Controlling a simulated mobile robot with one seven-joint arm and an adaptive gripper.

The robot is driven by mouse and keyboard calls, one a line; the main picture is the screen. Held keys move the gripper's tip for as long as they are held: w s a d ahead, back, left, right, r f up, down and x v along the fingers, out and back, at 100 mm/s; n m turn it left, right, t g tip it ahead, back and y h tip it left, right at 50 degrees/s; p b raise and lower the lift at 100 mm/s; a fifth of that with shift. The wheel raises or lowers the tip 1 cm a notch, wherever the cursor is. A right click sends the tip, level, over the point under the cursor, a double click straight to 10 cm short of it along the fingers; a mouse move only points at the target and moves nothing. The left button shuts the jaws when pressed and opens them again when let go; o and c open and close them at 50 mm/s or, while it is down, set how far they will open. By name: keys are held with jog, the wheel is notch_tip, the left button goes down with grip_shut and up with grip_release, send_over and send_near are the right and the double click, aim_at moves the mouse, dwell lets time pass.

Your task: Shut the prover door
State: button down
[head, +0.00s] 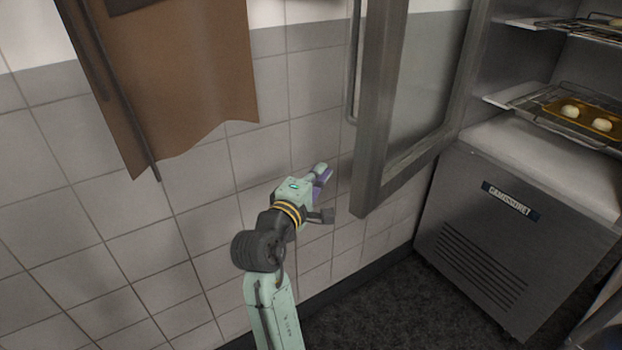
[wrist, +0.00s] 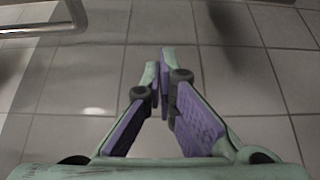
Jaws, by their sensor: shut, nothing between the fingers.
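The prover (head: 510,235) is a grey metal cabinet on the right in the head view. Its glass door (head: 372,110) stands wide open, swung out towards the tiled wall, with a long vertical bar handle (head: 352,70) on its wall-facing side. My gripper (head: 328,190) is shut and empty, just left of the door's lower free edge and apart from it, between door and wall. In the wrist view my gripper's purple-padded fingers (wrist: 162,75) are together, with wall tiles beyond. A metal bar at that view's upper left (wrist: 35,29) may be the handle; I cannot tell.
Inside the prover, wire racks (head: 545,100) hold a yellow tray (head: 555,109) with dough balls. A brown cloth (head: 190,70) hangs on the tiled wall (head: 110,220) at left. The dark floor (head: 400,300) before the prover is clear.

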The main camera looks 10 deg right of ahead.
jog(key=d+p, duration=0.1)
jog(key=d, duration=0.3)
jog(key=shift+d, duration=0.25)
jog(key=shift+s, duration=0.1)
